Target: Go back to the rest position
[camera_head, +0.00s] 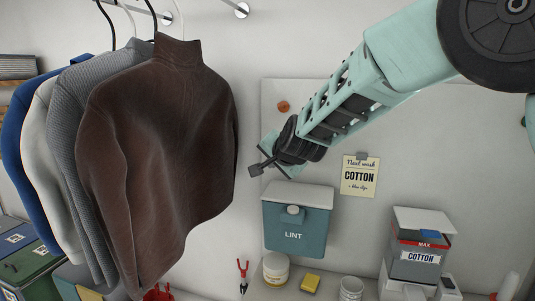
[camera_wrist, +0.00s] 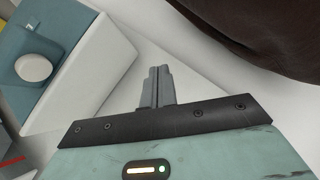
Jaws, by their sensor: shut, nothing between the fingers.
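My gripper (camera_head: 256,170) is at the end of my pale green arm, which reaches in from the upper right in the head view. Its fingers are shut and empty, also seen as two grey fingers together in the wrist view (camera_wrist: 157,88). The gripper is just right of a hanging brown sweater (camera_head: 155,150); I cannot tell whether they touch. The sweater also fills the upper right of the wrist view (camera_wrist: 265,35). The teal lint box (camera_head: 297,225), with a white lid and knob, is below and right of the gripper.
Grey, white and blue sweaters hang left of the brown one. A "COTTON" note (camera_head: 359,178) is on the wall board. A cotton bin (camera_head: 418,262), a tub (camera_head: 276,268), a yellow sponge (camera_head: 310,283) and a cup (camera_head: 350,289) stand low on the shelf. Open wall shows around the arm.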

